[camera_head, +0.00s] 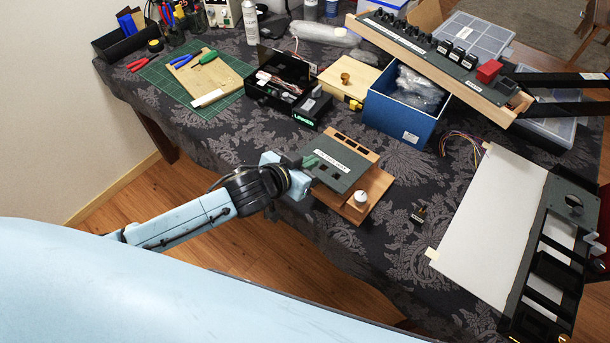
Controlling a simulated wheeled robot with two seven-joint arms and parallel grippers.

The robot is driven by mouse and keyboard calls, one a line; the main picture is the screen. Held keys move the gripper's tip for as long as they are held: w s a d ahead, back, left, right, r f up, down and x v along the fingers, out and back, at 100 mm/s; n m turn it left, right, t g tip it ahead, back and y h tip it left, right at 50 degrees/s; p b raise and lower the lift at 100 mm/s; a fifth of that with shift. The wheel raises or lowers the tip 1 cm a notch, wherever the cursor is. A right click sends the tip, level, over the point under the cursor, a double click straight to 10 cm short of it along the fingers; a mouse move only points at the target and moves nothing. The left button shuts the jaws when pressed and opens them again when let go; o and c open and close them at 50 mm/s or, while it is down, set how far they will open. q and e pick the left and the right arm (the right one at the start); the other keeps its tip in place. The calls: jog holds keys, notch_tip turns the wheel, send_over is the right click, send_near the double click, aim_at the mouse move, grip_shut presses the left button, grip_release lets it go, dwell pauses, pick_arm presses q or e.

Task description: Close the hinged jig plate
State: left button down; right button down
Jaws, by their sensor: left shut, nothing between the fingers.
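The jig's grey plate (336,162) with a white label and small square cutouts lies over a wooden base (377,185) near the table's front edge. The plate looks slightly tilted; how far it stands off the base is hard to tell. A white round knob (361,196) sits on the base at the plate's right corner. My left gripper (306,161) is at the plate's left edge, its fingertips shut and empty. It seems to touch or nearly touch the plate; I cannot tell which. My right gripper is not in view.
A black box (288,87) with an open lid and a blue box (405,107) stand behind the jig. A white sheet (487,220) and a dark panel (556,250) lie to the right. A small dark switch part (419,213) lies on the cloth beside the jig.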

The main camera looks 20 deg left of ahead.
pick_arm(q)
jog(key=shift+s+a+f, duration=0.1)
jog(key=shift+s+f, duration=0.2)
jog(key=shift+f, duration=0.65)
jog(key=shift+s+a+f, duration=0.1)
jog(key=shift+s+f, duration=0.15)
jog(key=shift+f, duration=0.7)
jog(key=f+b, duration=0.1)
jog(key=b, duration=0.1)
jog(key=f+t+b, duration=0.1)
jog(key=f+b, duration=0.1)
jog(key=b, duration=0.1)
jog(key=shift+s, duration=0.35)
jog(key=shift+s+a+f+t+h+b, duration=0.1)
jog(key=shift+a+f+t+h+b, duration=0.05)
jog(key=shift+f+t+h+b, duration=0.2)
jog(key=shift+s+f+b, duration=0.1)
jog(key=shift+f+b, duration=0.2)
jog(key=shift+f, duration=0.15)
jog(key=shift+r, duration=0.15)
jog(key=shift+r+p, duration=0.1)
jog(key=shift+p, duration=0.2)
